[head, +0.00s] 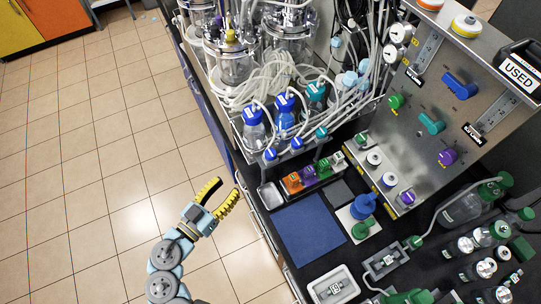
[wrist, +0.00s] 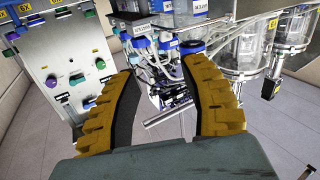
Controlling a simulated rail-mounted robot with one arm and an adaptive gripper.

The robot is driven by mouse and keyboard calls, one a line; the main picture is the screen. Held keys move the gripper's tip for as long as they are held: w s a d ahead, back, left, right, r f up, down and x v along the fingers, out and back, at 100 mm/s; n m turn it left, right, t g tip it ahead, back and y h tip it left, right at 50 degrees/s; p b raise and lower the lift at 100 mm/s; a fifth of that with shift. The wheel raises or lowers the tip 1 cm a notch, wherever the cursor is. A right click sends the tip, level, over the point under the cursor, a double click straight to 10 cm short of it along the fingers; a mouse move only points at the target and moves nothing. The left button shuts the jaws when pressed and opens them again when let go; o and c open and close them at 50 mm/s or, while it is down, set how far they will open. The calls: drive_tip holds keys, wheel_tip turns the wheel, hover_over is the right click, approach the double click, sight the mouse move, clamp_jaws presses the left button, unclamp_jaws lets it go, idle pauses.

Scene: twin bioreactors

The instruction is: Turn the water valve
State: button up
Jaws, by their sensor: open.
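The metal valve panel (head: 420,85) stands at the upper right in the head view. It carries a blue handle (head: 461,86), a teal handle (head: 431,123), a green knob (head: 397,101) and a purple knob (head: 449,156). I cannot read which one is the water valve. My gripper (head: 227,189) is open and empty over the floor, left of the bench and well apart from the panel. In the wrist view the panel (wrist: 62,45) appears upside down at the left, and my gripper (wrist: 160,68) spreads its yellow fingers with nothing between them.
Glass reactors (head: 288,40) and blue-capped bottles (head: 254,125) stand along the bench's far side. A blue mat (head: 308,232), a rack of coloured blocks (head: 313,178) and a white tray (head: 333,285) lie nearer. The tiled floor (head: 100,150) at the left is free.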

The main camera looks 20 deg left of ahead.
sight(267, 157)
drive_tip(key=w+d+p, duration=0.1)
drive_tip(key=w+d, duration=0.1)
drive_tip(key=w, duration=0.2)
drive_tip(key=w+d+m+h+p, duration=0.1)
drive_tip(key=w+d, duration=0.1)
drive_tip(key=w, duration=0.2)
drive_tip(key=w+d+r+m+p, duration=0.1)
drive_tip(key=w+d, duration=0.1)
drive_tip(key=w, duration=0.3)
drive_tip(key=shift+d+r, duration=0.1)
drive_tip(key=shift+d, duration=0.05)
drive_tip(key=shift+x, duration=0.8)
clamp_jaws()
